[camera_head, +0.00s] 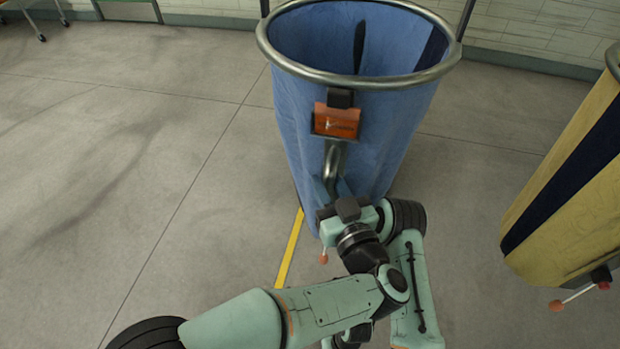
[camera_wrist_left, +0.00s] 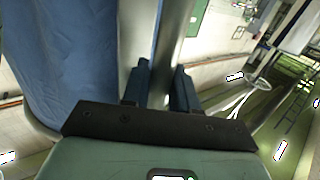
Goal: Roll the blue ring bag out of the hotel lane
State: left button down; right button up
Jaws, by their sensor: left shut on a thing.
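The blue ring bag (camera_head: 290,140) hangs open from a round metal ring, upright, in the middle of the head view. An orange tag is on its near side, with a bent metal handle (camera_head: 333,160) below it. My left gripper (camera_head: 340,203) is shut on this handle, close against the bag's front. In the left wrist view the fingers (camera_wrist_left: 162,88) close around a metal tube (camera_wrist_left: 174,40), with the blue cloth (camera_wrist_left: 75,50) beside it. The bag's lower end is partly hidden behind my arm. My right gripper is not in view.
A yellow bag (camera_head: 570,180) with a dark stripe stands to the right, a floor gap between it and the blue bag. A yellow floor line (camera_head: 289,250) runs beside the blue bag. The floor on the left is clear. A pale wall (camera_head: 540,35) is behind.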

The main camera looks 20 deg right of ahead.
pick_arm(q)
jog(key=shift+s+d, duration=0.2)
jog(key=shift+d, duration=0.05)
jog(key=c, duration=1)
grip_release()
jog(key=shift+w, duration=0.1)
